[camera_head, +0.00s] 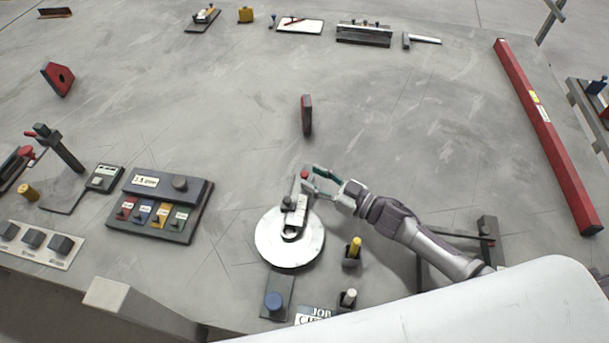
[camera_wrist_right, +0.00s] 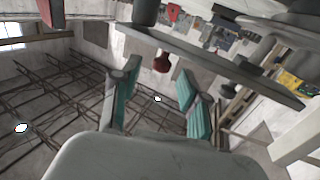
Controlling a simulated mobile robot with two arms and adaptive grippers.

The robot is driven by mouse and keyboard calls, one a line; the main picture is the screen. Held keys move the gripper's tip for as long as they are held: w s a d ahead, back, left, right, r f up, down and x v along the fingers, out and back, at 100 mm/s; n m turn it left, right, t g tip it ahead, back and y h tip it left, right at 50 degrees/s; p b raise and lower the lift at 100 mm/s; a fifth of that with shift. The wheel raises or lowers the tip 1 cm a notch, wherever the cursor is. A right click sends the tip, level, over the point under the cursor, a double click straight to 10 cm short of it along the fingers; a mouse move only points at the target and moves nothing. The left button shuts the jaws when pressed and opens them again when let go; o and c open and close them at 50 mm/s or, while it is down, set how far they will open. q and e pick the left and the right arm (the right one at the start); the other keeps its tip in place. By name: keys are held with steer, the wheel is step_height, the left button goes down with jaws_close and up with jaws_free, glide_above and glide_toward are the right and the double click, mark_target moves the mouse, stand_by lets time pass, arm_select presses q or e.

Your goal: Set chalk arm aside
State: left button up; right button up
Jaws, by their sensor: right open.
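A round white disc (camera_head: 290,250) stands near the table's front edge. A grey arm (camera_head: 296,190), which looks like the chalk arm, reaches from a dark post over the disc towards the back and ends near a red knob (camera_head: 304,174). My right gripper (camera_head: 311,178) is open at that knob. In the right wrist view, the red knob (camera_wrist_right: 162,64) hangs from a grey bar (camera_wrist_right: 225,67) and shows between the teal-padded fingers of the gripper (camera_wrist_right: 158,77). Contact cannot be told. My left gripper is not in view.
A yellow-topped peg (camera_head: 354,247) and a white-topped peg (camera_head: 348,298) stand right of the disc. A panel with coloured keys (camera_head: 160,205) lies left. A red-and-black block (camera_head: 307,115) stands behind. The table's middle right is clear.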

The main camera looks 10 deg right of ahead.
mark_target(304, 173)
steer(key=shift+b+x, duration=0.3)
steer(key=shift+x, duration=1.4)
jaws_close()
